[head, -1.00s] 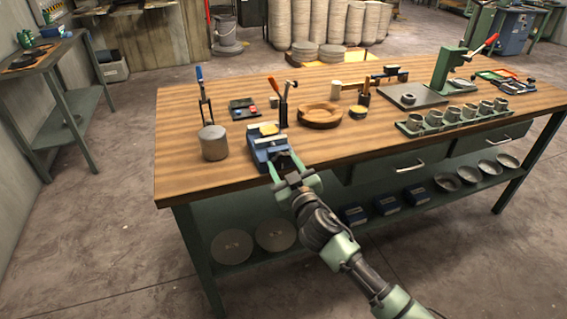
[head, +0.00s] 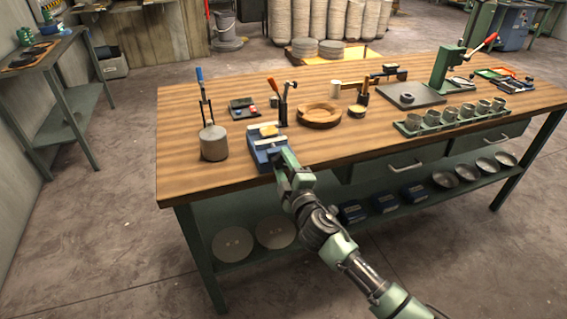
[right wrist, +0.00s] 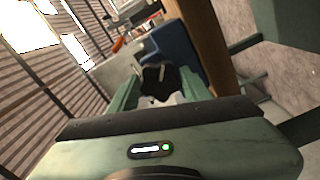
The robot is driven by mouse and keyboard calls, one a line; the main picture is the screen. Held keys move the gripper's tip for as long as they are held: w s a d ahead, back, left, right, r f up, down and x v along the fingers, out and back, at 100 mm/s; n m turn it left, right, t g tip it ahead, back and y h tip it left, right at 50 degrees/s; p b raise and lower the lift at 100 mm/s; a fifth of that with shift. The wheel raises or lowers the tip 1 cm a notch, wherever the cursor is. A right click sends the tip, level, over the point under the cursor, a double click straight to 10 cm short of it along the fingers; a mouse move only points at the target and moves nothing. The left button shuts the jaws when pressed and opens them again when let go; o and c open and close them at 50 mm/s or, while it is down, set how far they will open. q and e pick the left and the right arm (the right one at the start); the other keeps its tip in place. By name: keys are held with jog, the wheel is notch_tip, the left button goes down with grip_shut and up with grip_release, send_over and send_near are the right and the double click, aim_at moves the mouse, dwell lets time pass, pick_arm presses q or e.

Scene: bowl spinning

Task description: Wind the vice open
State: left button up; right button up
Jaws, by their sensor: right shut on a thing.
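The blue vice (head: 262,147) stands at the near left edge of the workbench, with a small yellowish block (head: 269,130) at its top. My right gripper (head: 287,158) is at the vice's front, and its two fingers appear almost edge-on. In the right wrist view, the gripper (right wrist: 155,88) is shut on a dark part, which looks like the vice handle (right wrist: 154,76). The blue vice body (right wrist: 182,52) shows just beyond it. The fingers hide part of the handle, and the jaw gap is too small to judge. My left gripper is out of view.
On the workbench (head: 230,182), a grey cylinder with a blue-handled tool (head: 213,143) stands left of the vice. A tool holder (head: 282,112) and a round wooden piece (head: 319,116) sit behind and right.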

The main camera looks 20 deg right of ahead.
jog(key=n+p, duration=0.1)
jog(key=n, duration=0.5)
jog(key=shift+n+p, duration=0.3)
jog(key=n+p, duration=0.2)
jog(key=n, duration=0.4)
jog(key=n+p, duration=0.2)
jog(key=n, duration=0.4)
jog(key=shift+n+p, duration=0.3)
jog(key=n+p, duration=0.1)
jog(key=n, duration=0.2)
jog(key=shift+f+n+p, duration=0.1)
jog(key=shift+n+p, duration=0.65)
jog(key=shift+n, duration=0.85)
jog(key=o, duration=1.4)
jog(key=shift+c, duration=0.2)
